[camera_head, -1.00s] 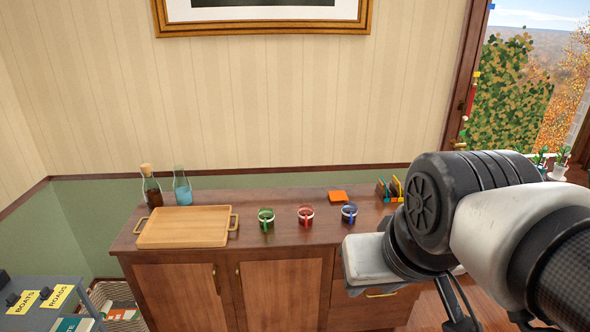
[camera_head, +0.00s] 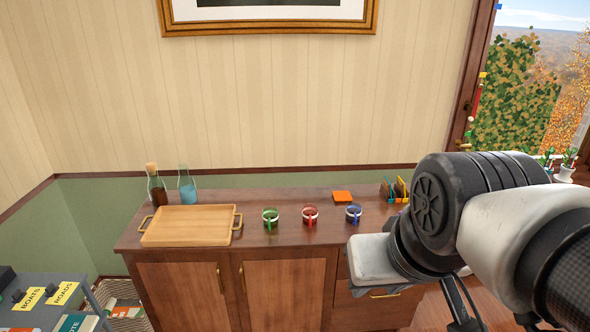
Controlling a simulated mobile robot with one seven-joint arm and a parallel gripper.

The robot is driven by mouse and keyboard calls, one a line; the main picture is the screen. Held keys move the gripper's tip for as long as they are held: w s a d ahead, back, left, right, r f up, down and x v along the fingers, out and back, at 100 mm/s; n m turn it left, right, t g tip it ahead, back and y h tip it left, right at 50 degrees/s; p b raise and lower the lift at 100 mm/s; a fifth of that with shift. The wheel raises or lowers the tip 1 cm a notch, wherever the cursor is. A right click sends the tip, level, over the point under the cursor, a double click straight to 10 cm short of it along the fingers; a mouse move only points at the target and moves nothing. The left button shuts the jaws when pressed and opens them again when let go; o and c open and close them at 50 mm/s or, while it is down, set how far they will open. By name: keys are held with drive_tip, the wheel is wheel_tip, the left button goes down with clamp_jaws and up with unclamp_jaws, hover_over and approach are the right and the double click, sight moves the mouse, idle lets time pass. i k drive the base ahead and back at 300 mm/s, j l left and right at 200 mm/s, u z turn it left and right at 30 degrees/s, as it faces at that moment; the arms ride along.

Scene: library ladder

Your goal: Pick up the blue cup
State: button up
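The blue cup (camera_head: 354,214) stands upright on the wooden cabinet top (camera_head: 290,208), rightmost in a row of three cups. A red cup (camera_head: 310,216) is left of it, and a green cup (camera_head: 270,218) is further left. All three stand apart from each other. My arm reaches in from the right, and its bulky wrist part is at the cabinet's front right, in front of and right of the blue cup. My gripper's fingertips do not show, so whether they are open or shut is hidden.
A wooden tray (camera_head: 188,226) with brass handles lies on the cabinet's left. Two bottles (camera_head: 157,188) and (camera_head: 187,187) stand behind it. An orange pad (camera_head: 342,197) and a small rack (camera_head: 397,190) are behind the blue cup. A grey cart (camera_head: 45,297) stands lower left.

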sight(354, 216)
drive_tip(key=i+l+u, duration=0.25)
drive_tip(key=i+l, duration=0.3)
drive_tip(key=i+l+u, duration=0.3)
drive_tip(key=i+l, duration=0.35)
